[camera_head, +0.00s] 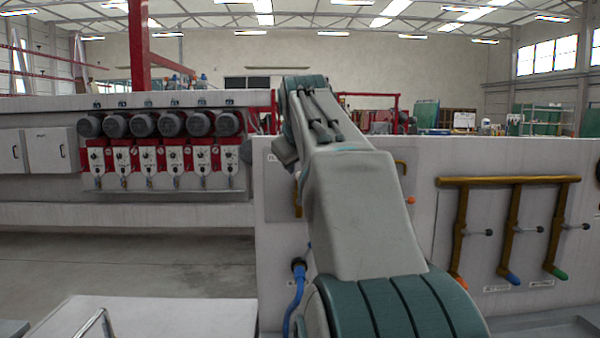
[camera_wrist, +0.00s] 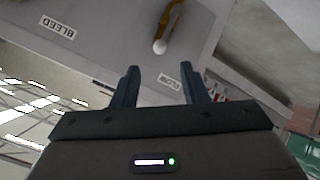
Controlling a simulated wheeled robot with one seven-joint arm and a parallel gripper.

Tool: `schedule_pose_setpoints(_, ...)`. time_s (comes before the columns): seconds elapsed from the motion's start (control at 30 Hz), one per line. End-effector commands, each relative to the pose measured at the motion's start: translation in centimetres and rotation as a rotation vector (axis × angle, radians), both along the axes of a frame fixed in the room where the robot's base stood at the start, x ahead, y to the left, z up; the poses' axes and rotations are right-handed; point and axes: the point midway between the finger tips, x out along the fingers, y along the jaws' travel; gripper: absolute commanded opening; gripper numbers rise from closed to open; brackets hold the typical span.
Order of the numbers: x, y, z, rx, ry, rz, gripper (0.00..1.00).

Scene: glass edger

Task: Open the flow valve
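In the wrist view, the flow valve shows as a brass-coloured handle (camera_wrist: 173,25) with a pale round tip, on a grey panel. A FLOW label (camera_wrist: 170,81) sits on the panel near it and shows between my fingers. My gripper (camera_wrist: 159,74) is open, with its two dark fingers apart and nothing between them. The handle's tip appears beyond the fingertips, and I see no contact. In the head view my arm hides the gripper and most of this part of the panel.
A BLEED label (camera_wrist: 58,27) is on the same panel. In the head view, a brass pipe (camera_head: 510,181) with several coloured-tip branches and small valves is on the panel (camera_head: 450,152) at right. A blue hose (camera_head: 298,290) hangs left of my arm. Red-and-grey motor units (camera_head: 171,124) stand left.

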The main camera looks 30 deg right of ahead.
Motion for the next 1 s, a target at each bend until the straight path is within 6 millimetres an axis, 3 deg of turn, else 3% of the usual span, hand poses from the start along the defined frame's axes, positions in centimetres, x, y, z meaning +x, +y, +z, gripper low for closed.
schedule_pose_setpoints(0.27,-2.3,1.3,1.7,-0.001,0.001,0.0,0.4)
schedule_pose_setpoints(0.87,-2.4,1.4,1.8,0.001,0.002,0.0,0.4)
schedule_pose_setpoints(1.0,-2.5,2.6,-0.1,0.04,0.023,0.011,0.4)
